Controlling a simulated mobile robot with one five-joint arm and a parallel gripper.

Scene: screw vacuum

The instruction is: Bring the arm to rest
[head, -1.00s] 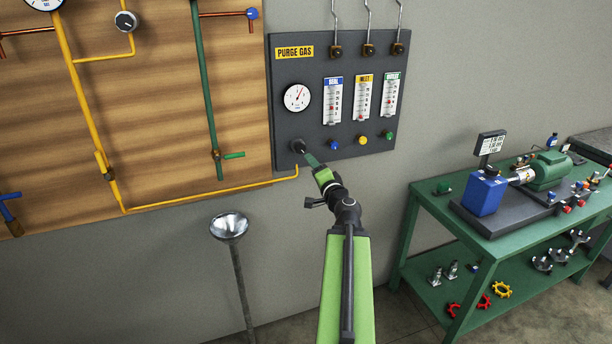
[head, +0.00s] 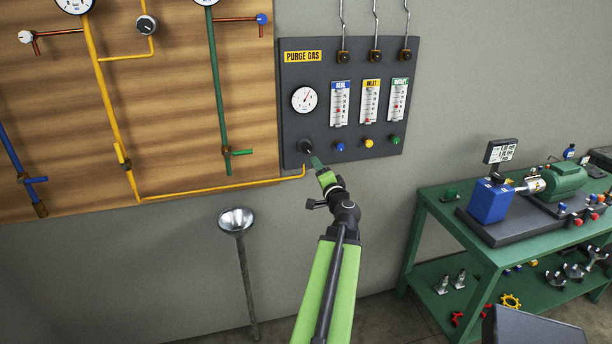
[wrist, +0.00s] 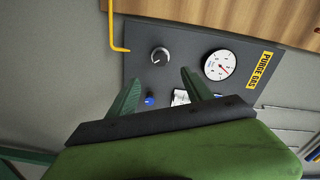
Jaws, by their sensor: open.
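My gripper (head: 315,161) is at the end of my green arm, in front of the lower left corner of the dark purge gas panel (head: 345,68). In the wrist view my gripper (wrist: 162,72) is open, with two green fingers spread and nothing between them. The black knob (head: 305,146) of the panel is just beyond the fingertips. In the wrist view the knob (wrist: 160,56) shows whole, apart from both fingers. A round white gauge (wrist: 219,65) is to the right of the fingers there.
A green workbench (head: 470,225) with a blue pump block (head: 490,200) and a green motor (head: 563,181) stands at the right. A metal funnel on a pole (head: 237,221) stands left of my arm. A yellow pipe (head: 220,187) runs along the wooden board.

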